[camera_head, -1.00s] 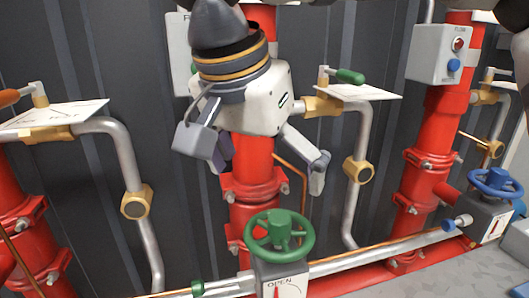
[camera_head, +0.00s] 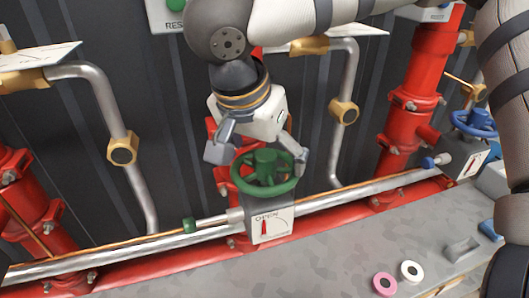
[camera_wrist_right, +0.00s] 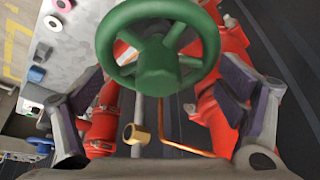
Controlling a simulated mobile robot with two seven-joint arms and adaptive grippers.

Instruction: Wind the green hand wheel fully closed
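The green hand wheel (camera_head: 283,187) sits level on a grey valve box (camera_head: 262,206), whose front dial (camera_head: 280,221) has a red needle standing about upright. The dial lettering is too small to read surely. My right gripper (camera_head: 261,156) hangs just behind and above the wheel, its fingers spread to either side of it. In the right wrist view, the wheel (camera_wrist_right: 157,62) fills the gap between the two dark finger pads of the open gripper (camera_wrist_right: 160,82). I cannot tell whether either finger touches the rim. My left gripper is out of view.
A silver pipe (camera_head: 350,193) runs sideways through the valve. Red pipes (camera_head: 408,100) stand behind, and a blue hand wheel (camera_head: 475,123) is at right. A pink ring (camera_head: 384,284) and white ring (camera_head: 411,271) lie on the grey ledge (camera_head: 330,262), clear before the valve.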

